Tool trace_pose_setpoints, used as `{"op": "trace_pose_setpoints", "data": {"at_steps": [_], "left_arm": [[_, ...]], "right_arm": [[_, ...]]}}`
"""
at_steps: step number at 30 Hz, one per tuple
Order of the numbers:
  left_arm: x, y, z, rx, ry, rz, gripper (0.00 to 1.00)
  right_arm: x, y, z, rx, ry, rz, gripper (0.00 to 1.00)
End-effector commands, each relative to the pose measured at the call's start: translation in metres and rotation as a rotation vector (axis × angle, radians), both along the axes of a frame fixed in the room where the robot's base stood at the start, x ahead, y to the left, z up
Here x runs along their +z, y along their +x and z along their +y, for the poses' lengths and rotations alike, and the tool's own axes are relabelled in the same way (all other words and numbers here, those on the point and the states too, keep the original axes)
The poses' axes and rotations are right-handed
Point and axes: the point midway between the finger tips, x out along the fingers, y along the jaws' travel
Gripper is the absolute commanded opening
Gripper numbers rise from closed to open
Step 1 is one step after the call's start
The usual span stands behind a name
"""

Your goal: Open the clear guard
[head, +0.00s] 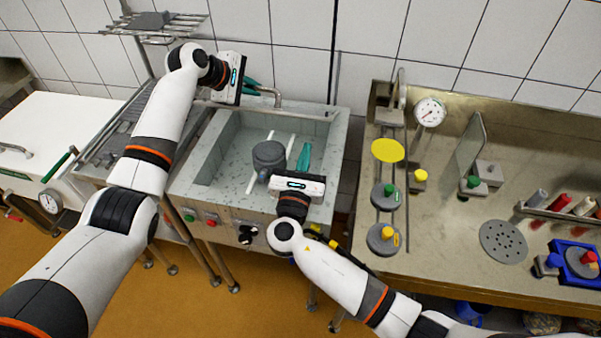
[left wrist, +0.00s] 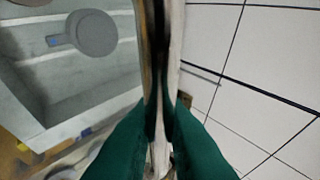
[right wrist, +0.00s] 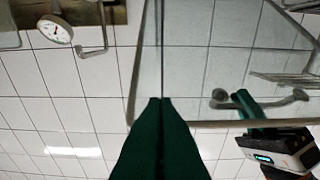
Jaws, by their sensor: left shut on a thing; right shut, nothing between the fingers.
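The clear guard shows in the right wrist view as a faintly tinted pane (right wrist: 238,65) with a thin metal frame and a rounded corner. In the head view its pane is hard to make out; a metal rail (head: 310,114) runs along the back of the basin. My left gripper (head: 251,84) is shut on the bent metal handle bar (head: 269,92) at that rail; its green fingers also show in the left wrist view (left wrist: 161,110). My right gripper (head: 304,155) is shut and empty over the basin's right part.
The grey basin (head: 222,145) holds a dark round part (head: 268,153) and white bars. A counter (head: 450,220) at right carries a gauge (head: 430,112), weights (head: 384,238), a small upright clear plate (head: 470,143) and a blue holder (head: 557,262). The tiled wall stands close behind.

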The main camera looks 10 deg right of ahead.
Motion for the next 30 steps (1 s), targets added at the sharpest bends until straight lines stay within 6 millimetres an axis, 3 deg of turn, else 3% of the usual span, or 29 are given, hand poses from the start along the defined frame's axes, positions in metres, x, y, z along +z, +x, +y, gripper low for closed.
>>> {"op": "trace_pose_setpoints", "data": {"at_steps": [2, 7, 23, 30], "left_arm": [[0.001, 0.0, 0.0, 0.001, -0.001, -0.002, 0.0], [0.001, 0.0, 0.0, 0.001, 0.0, -0.002, 0.0], [0.001, 0.0, 0.0, 0.001, 0.0, -0.001, 0.0], [-0.001, -0.001, 0.0, -0.001, 0.001, 0.005, 0.0]], "right_arm": [[0.005, 0.014, -0.005, -0.001, 0.0, -0.002, 0.0], [0.025, 0.026, -0.009, -0.001, 0.001, 0.0, 0.0], [0.034, 0.032, -0.011, 0.0, 0.001, 0.002, 0.0], [0.058, 0.046, -0.015, 0.0, 0.002, -0.004, 0.0]]}}
